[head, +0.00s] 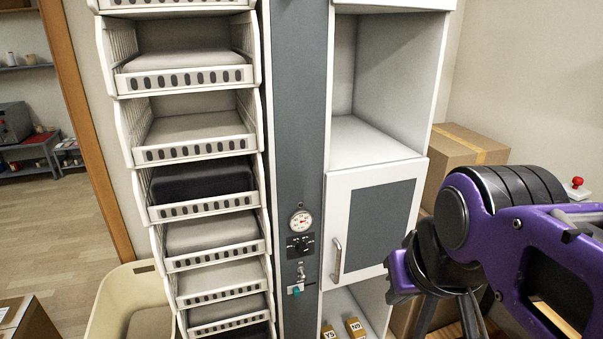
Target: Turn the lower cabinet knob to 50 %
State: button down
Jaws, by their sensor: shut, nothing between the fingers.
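A black knob (300,246) sits on a dark plate with small light markings, on the grey vertical panel (297,120) between the shelves and the cabinet. Its pointer setting is too small to read. A round white gauge (301,220) is just above it. No second knob of this kind shows clearly. My purple and black arm reaches in from the right. My gripper (455,312) is at the lower right, right of the panel and apart from the knob. It is shut and empty, with its tips partly cut off by the bottom edge.
Below the knob are a small toggle (300,271) and a teal-tipped control (296,289). A white cabinet door (375,225) with a metal handle (337,260) stands right of the panel. Bin shelves (200,155) stand left. Two labelled blocks (355,328) sit low in the cabinet.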

aim_at(302, 249)
jog(key=k+j+z, duration=0.25)
jog(key=k+j, duration=0.15)
jog(key=k, duration=0.2)
jog(key=k+j+z, duration=0.2)
jog(key=k+j, duration=0.2)
jog(key=j, duration=0.55)
